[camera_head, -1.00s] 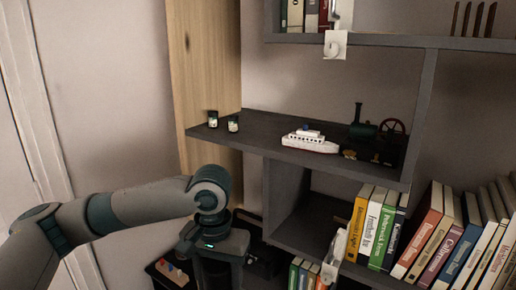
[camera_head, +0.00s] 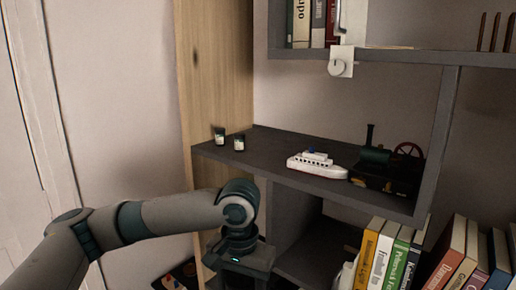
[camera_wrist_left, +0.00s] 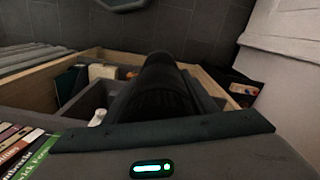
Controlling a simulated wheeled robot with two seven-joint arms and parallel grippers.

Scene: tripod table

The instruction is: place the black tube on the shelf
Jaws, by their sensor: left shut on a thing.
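My left gripper (camera_head: 240,262) hangs below the level of the open shelf (camera_head: 262,147), in front of its left part. Its fingertips are cut off by the bottom of the head view. In the left wrist view the black tube (camera_wrist_left: 158,85) stands out from the gripper, round and dark, with its far end rounded. The left gripper is shut on it. The tube is not visible in the head view. The shelf is a dark grey board with bare room between the jars and the boat. My right gripper is not in view.
Two small jars (camera_head: 239,142) stand at the shelf's left end. A white toy boat (camera_head: 317,166) and a dark steam engine model (camera_head: 380,165) occupy its right part. An upright wooden panel (camera_head: 217,70) is at the left. Books (camera_head: 385,262) stand on the lower shelf.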

